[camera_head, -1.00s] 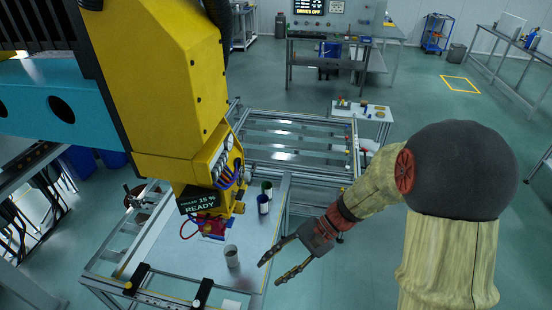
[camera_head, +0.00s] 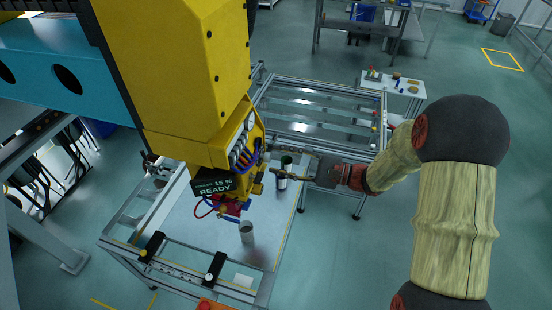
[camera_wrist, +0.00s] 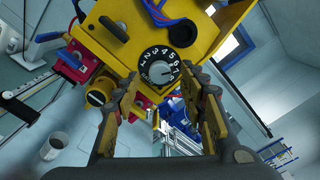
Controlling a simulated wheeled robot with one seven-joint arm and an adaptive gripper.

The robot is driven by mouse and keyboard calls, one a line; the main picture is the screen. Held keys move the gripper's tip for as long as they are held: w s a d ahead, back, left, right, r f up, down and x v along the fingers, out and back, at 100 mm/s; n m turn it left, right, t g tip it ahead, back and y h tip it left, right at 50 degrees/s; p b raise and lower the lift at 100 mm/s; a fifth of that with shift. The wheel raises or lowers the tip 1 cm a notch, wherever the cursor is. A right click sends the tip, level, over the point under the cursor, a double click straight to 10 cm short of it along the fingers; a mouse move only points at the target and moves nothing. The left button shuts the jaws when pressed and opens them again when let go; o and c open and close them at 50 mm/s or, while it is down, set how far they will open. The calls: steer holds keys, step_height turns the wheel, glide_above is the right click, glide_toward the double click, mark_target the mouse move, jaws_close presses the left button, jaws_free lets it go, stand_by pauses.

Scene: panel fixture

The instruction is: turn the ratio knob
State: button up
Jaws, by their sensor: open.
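The ratio knob (camera_wrist: 161,72) is a pale round knob at the centre of a black dial (camera_wrist: 154,58) with white numbers, on the yellow machine head (camera_wrist: 205,32). It sits near the top middle of the wrist view. My gripper (camera_wrist: 159,84) is open, its two fingers on either side of the dial's lower part in the picture. I cannot tell whether they touch anything. In the head view my gripper (camera_head: 272,161) is beside the right side of the yellow head (camera_head: 190,75), and the knob is not visible there. A small display (camera_head: 213,186) under the head reads 15 % and READY.
Below the head is a framed work table (camera_head: 190,240) with a grey cup (camera_head: 246,232) and a dark-and-white can (camera_head: 282,182). Hoses and a red part (camera_head: 232,206) hang beneath the head. A small white side table (camera_head: 410,88) stands behind on the right.

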steer(key=shift+x, duration=0.9)
steer(key=shift+c, duration=1.4)
steer(key=c, duration=0.7)
jaws_close()
